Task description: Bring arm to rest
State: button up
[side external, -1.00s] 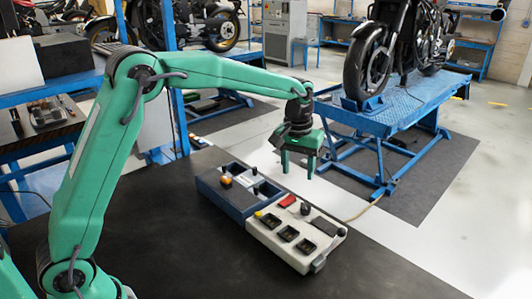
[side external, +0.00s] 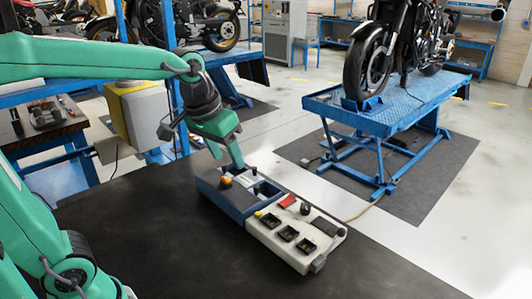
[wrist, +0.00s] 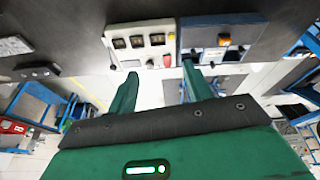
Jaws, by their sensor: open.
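My green gripper (side external: 237,160) is tilted, its fingers pointing down and to the right, just behind the blue control box (side external: 220,197) in the side view. In the wrist view my gripper (wrist: 158,74) shows two fingers spread apart with nothing between them. One fingertip overlaps the blue box (wrist: 232,32) in that view; I cannot tell whether it touches. My upper arm runs level across the left of the side view.
A white control box (side external: 290,250) with gauges, a red switch and a black knob adjoins the blue box on the dark table (side external: 170,255). The table's left and front are clear. Behind stand a yellow-and-grey box (side external: 140,115) and a blue motorcycle lift (side external: 395,110).

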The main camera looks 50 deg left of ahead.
jog(key=s+a+f+m+t, duration=0.1)
jog(key=s+f, duration=0.2)
jog(key=s, duration=0.8)
jog(key=shift+s+a+m+t, duration=0.2)
jog(key=shift+s+m+t, duration=0.1)
jog(key=shift+t, duration=0.1)
